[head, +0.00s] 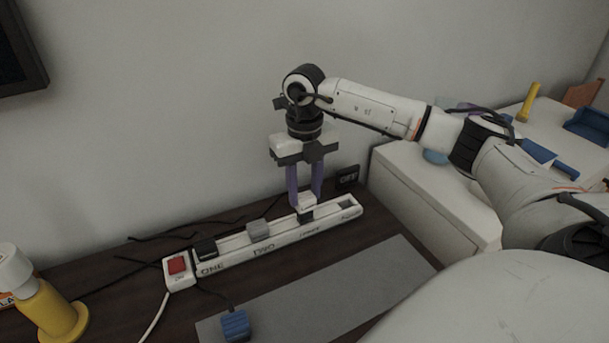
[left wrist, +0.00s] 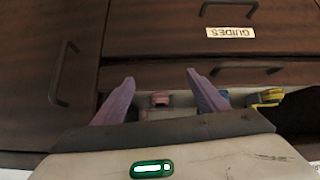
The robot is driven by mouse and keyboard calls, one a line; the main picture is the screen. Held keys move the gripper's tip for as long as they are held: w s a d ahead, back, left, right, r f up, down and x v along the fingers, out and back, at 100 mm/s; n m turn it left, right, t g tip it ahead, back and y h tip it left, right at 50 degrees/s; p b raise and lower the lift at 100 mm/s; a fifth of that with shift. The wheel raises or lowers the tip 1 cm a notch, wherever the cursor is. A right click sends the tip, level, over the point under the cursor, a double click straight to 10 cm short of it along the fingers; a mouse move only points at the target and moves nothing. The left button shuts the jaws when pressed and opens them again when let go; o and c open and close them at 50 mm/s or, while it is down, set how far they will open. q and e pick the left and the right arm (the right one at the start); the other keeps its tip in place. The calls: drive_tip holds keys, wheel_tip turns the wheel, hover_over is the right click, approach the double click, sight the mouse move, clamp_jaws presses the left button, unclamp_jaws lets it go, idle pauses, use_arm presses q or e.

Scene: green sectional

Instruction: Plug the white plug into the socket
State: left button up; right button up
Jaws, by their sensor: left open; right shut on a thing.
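The white plug (head: 307,201) is between the purple fingers of my right gripper (head: 306,202), which is shut on it and points down. The plug is over the right part of the long white socket strip (head: 284,238). A dark patch shows just under the plug; I cannot tell whether the plug is in the socket or above it. A black plug (head: 205,248) and a grey plug (head: 258,229) sit on the strip further left. A dark socket (head: 348,204) at the right end is empty. My left gripper (left wrist: 160,76) is open and empty, facing dark wooden drawers.
A red switch (head: 177,264) is at the strip's left end. A blue plug (head: 235,325) lies on the grey mat (head: 330,292). A yellow lamp-like object (head: 50,312) stands at the left. A black "OFF" sign (head: 347,177) is behind the strip. A white cabinet (head: 425,190) stands right.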

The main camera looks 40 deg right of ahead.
sight(304, 196)
drive_tip(key=shift+f+b, duration=1)
drive_tip(key=shift+f, duration=0.85)
drive_tip(key=o, duration=1.2)
drive_tip(key=shift+r, duration=0.1)
drive_tip(key=shift+c, duration=0.2)
wheel_tip(304, 196, up, 10)
drive_tip(key=shift+r+p, duration=0.15)
drive_tip(key=shift+p, duration=0.15)
